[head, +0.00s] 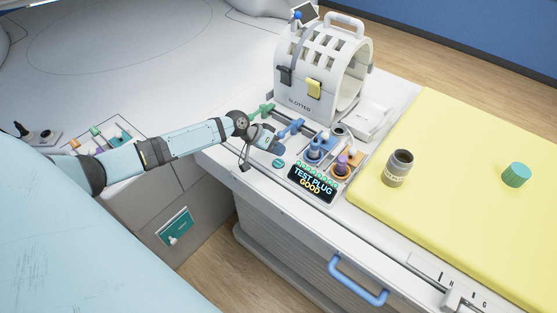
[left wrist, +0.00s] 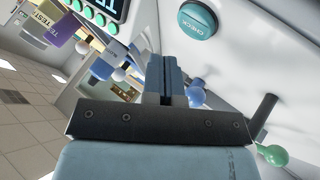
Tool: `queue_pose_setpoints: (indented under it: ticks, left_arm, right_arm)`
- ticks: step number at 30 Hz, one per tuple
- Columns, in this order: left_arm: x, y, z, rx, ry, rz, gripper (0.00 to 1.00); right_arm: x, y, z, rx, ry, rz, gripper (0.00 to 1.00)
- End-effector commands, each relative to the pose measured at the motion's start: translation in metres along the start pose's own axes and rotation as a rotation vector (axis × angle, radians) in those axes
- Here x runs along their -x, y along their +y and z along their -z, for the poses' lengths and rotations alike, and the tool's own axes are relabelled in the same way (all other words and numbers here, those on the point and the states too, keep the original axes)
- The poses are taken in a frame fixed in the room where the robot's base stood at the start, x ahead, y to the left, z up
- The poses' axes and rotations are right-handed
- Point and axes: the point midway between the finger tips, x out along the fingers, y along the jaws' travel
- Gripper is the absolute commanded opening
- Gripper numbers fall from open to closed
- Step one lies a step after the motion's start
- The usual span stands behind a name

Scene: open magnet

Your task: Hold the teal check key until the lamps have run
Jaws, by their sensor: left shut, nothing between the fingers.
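The round teal check key (head: 278,163) sits on the white console to the left of the display; in the left wrist view its face (left wrist: 198,20) reads CHECK. My left gripper (head: 270,143) is just behind and left of the key. Its two fingers (left wrist: 167,78) are shut together with nothing between them. The key shows clear of the fingertips in the wrist view, so they look apart from it. The display (head: 312,184) reads TEST PLUG GOOD, with a row of green lamps (head: 317,175) along its top edge; several lamps (left wrist: 88,13) look lit green. My right gripper is out of view.
A white slotted coil (head: 300,97) stands behind the console. Blue and orange holders with plugs (head: 342,165) are right of the key. A blue lever (head: 291,128) and a green lever (head: 262,109) are close to the gripper. A grey jar (head: 398,168) and teal cap (head: 516,175) stand on the yellow pad.

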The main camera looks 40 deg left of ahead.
Motion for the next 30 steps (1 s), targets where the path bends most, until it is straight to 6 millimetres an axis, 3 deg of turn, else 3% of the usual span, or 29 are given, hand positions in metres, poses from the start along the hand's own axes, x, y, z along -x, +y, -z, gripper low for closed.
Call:
queue_pose_setpoints:
  ticks: [10, 27, 30]
  left_arm:
    - [0.024, 0.017, 0.017, 0.001, -0.002, 0.0, 0.0]
    - [0.023, 0.016, 0.017, 0.001, -0.001, 0.0, 0.0]
    - [0.012, 0.035, -0.001, -0.027, -0.03, -0.014, 0.0]
  right_arm:
    - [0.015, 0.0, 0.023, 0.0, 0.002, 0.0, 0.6]
    - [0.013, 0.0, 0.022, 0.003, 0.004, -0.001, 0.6]
    - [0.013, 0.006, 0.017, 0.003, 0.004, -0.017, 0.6]
